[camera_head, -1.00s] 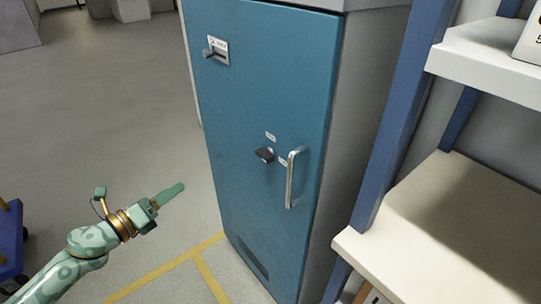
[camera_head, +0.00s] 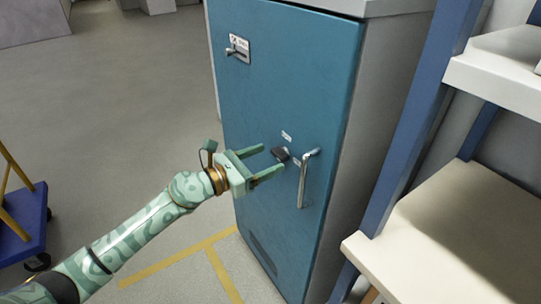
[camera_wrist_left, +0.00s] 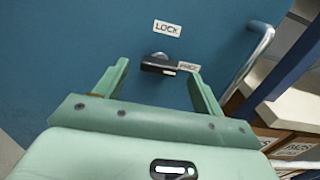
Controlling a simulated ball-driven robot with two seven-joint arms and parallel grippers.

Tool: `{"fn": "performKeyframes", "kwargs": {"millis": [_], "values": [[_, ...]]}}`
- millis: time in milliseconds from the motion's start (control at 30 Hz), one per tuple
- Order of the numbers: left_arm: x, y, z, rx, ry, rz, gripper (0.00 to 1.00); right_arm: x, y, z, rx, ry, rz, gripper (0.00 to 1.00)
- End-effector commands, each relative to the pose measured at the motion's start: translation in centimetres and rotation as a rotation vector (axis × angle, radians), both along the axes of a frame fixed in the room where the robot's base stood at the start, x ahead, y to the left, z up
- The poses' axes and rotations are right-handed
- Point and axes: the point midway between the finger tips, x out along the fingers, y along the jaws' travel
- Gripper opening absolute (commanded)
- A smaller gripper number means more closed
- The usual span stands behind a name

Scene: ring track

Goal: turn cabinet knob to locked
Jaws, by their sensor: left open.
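The dark cabinet knob (camera_head: 281,154) sits on the blue cabinet door (camera_head: 285,85), left of the door's handle. In the left wrist view the knob (camera_wrist_left: 157,63) lies roughly crosswise, with a label reading LOCK (camera_wrist_left: 167,28) above it. A second label (camera_wrist_left: 189,67), which seems to read FREE, is at its right end. My left gripper (camera_head: 272,158) is open in front of the knob. In the wrist view its fingers stand on either side of the knob; I cannot tell whether they touch it. My right gripper is not in view.
A silver bar handle (camera_head: 304,180) stands out just right of the knob. A small lever (camera_head: 236,51) is at the door's upper left. Shelving with a blue post (camera_head: 420,120) and pale boards (camera_head: 470,240) stands at right. A blue cart (camera_head: 25,228) is at left; floor between is clear.

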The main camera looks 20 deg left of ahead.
Motion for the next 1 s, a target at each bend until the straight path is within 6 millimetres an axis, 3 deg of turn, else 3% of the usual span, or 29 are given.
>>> {"fn": "performKeyframes", "kwargs": {"millis": [200, 500, 667, 1000], "values": [[1.7, -1.3, 0.0, -0.001, 0.000, 0.001, 0.69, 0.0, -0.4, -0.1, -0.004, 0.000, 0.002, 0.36], [1.8, -1.4, -0.1, -0.001, 0.001, 0.001, 0.69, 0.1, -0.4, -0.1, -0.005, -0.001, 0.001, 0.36], [1.8, -1.4, -0.1, -0.001, 0.001, 0.001, 0.25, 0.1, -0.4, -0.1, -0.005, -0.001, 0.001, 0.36], [1.8, -1.3, 0.0, -0.024, 0.018, 0.002, 0.24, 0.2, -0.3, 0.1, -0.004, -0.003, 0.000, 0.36]]}}
